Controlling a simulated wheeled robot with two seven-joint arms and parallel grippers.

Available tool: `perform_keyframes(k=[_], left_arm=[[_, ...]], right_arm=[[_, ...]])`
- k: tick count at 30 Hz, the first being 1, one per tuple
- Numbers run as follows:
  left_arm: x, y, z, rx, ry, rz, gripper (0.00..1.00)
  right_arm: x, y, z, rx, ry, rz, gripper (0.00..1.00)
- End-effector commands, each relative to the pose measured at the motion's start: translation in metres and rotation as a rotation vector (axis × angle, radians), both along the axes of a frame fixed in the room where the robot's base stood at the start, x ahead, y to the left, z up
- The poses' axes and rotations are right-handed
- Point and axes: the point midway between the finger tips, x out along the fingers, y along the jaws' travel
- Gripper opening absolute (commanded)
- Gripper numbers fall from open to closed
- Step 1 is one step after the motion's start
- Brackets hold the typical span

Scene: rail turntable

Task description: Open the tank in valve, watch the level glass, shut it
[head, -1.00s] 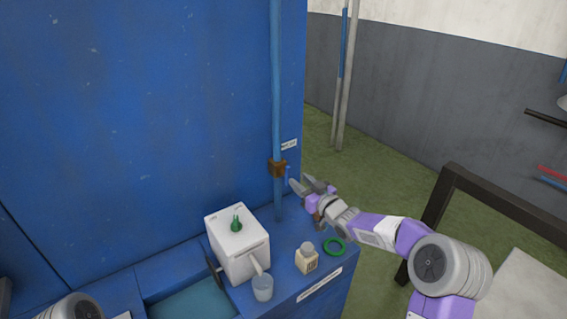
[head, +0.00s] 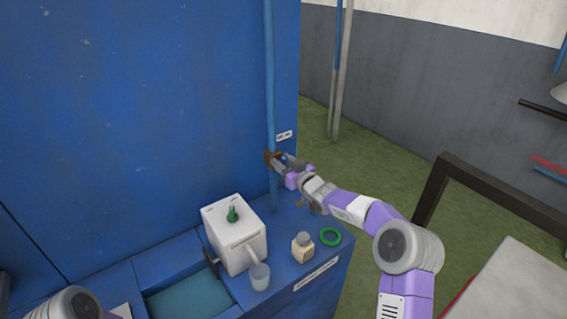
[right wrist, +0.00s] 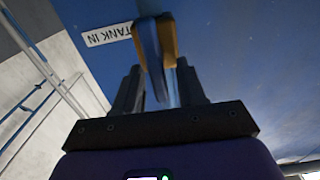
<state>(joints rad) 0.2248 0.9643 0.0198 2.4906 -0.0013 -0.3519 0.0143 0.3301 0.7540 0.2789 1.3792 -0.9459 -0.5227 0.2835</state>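The tank in valve is a brown-gold body (head: 270,156) on a vertical blue pipe (head: 269,80), beside a small white label (head: 284,136). In the right wrist view the label (right wrist: 108,34) reads TANK IN, upside down. There the valve's blue lever (right wrist: 151,50) reaches down between the fingers of my right gripper (right wrist: 160,88). These fingers stand apart on either side of it, with gaps visible. In the head view my right gripper (head: 286,163) is at the valve and partly hides it. My left gripper is out of view. I cannot make out a level glass.
A dark frame (head: 432,190) stands at right.

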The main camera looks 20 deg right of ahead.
Motion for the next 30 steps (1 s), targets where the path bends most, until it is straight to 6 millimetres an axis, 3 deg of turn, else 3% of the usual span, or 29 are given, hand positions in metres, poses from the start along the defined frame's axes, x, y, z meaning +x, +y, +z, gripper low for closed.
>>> perform_keyframes(k=[1,8,14,22,30], left_arm=[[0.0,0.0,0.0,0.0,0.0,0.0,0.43],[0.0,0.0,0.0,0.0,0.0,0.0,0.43],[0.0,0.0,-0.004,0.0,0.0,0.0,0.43],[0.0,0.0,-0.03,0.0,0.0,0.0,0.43],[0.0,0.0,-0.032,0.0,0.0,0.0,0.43]], right_arm=[[0.0,0.0,0.0,0.0,0.0,0.0,0.35],[0.0,0.0,0.0,0.0,0.0,0.0,0.0],[0.0,0.0,-0.001,-0.019,-0.008,0.0,0.0],[-0.002,0.004,-0.003,-0.22,-0.082,0.0,0.0],[-0.002,0.005,-0.001,-0.282,-0.102,0.0,0.0]])
